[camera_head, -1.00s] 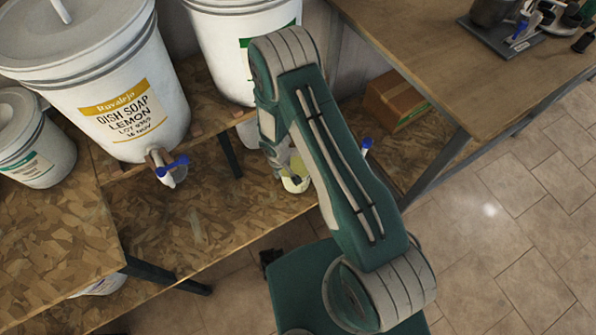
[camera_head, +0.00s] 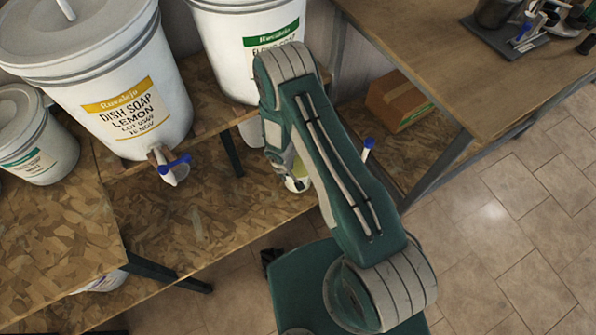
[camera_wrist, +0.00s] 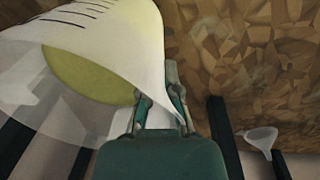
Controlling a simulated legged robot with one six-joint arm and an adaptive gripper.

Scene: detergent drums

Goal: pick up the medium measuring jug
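A pale translucent jug with dark graduation lines and yellow-green liquid (camera_wrist: 88,78) fills the upper left of the wrist view. It looks tilted there, and I cannot tell its size class. My gripper (camera_wrist: 158,100) has its two green fingers apart, with a narrow white part of the jug between them. I cannot tell whether both fingers press on it. In the head view, a small part of a jug with yellowish contents (camera_head: 298,183) shows under my forearm at the lower board; my arm hides most of it and the gripper.
A dish soap drum (camera_head: 125,85) with a blue-handled tap stands on the shelf, beside another white drum (camera_head: 235,50). A cardboard box (camera_head: 397,100) sits under the right table (camera_head: 425,60). A small clear funnel-shaped item (camera_wrist: 261,139) shows in the wrist view. Tiled floor lies open at right.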

